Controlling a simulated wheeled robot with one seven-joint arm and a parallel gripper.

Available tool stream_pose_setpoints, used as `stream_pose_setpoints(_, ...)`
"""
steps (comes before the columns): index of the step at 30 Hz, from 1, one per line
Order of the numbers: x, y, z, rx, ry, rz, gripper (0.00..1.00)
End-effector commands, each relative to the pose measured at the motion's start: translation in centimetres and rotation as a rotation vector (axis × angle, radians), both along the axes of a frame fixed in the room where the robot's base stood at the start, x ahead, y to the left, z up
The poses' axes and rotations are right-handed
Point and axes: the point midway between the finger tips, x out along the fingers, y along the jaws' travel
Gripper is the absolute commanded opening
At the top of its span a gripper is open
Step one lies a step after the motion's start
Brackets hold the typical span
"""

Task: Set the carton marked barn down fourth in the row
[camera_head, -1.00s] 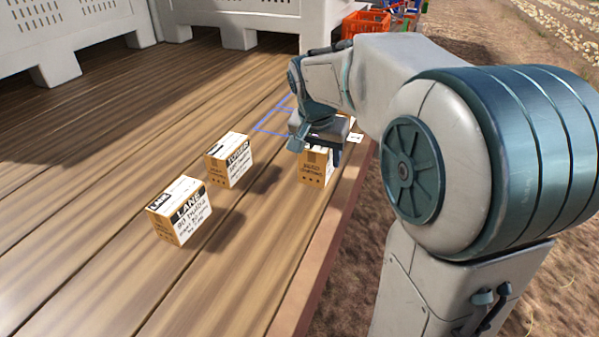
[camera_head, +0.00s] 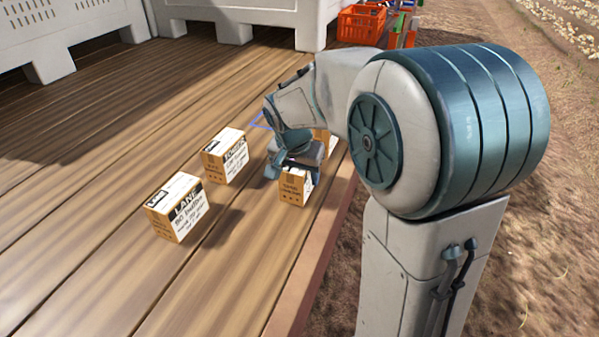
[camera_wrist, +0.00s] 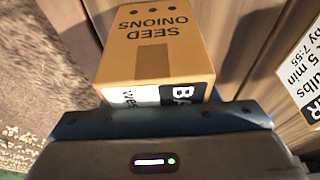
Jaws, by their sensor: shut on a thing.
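My gripper (camera_head: 294,167) is shut on a tan carton (camera_head: 294,188), near the deck's right edge. In the wrist view the carton (camera_wrist: 155,60) reads "SEED ONIONS" upside down. Its white and black label, starting "BA", is partly hidden by my gripper (camera_wrist: 160,122). Whether the carton touches the deck, I cannot tell. The carton marked Lane (camera_head: 175,207) stands nearest at the left. The carton marked Tower (camera_head: 225,157) stands beyond it, left of my gripper. Another carton (camera_head: 326,142) is mostly hidden behind my gripper.
A blue outline (camera_head: 262,121) on the wooden deck (camera_head: 110,150) is partly covered by my arm. Pale bins (camera_head: 60,60) and an orange crate (camera_head: 360,24) stand at the back. A labelled carton (camera_wrist: 302,75) is close at the wrist view's right. The left deck is clear.

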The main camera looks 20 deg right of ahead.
Motion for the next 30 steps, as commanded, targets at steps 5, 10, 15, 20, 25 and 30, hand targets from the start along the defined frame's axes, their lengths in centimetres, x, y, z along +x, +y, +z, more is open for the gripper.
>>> stream_pose_setpoints(5, 0.0, 0.0, -0.1, 0.000, 0.000, 0.000, 0.76)
stream_pose_setpoints(10, 0.0, 0.0, -0.1, 0.000, 0.000, 0.000, 0.76)
stream_pose_setpoints(15, 0.0, 0.0, 0.5, -0.001, -0.001, 0.000, 0.76)
stream_pose_setpoints(20, -0.6, 0.5, 3.1, 0.001, -0.005, 0.002, 0.76)
stream_pose_setpoints(25, -1.6, 1.2, 6.7, 0.001, -0.004, 0.000, 0.76)
stream_pose_setpoints(30, -2.3, 1.7, 9.7, 0.001, -0.003, 0.000, 0.76)
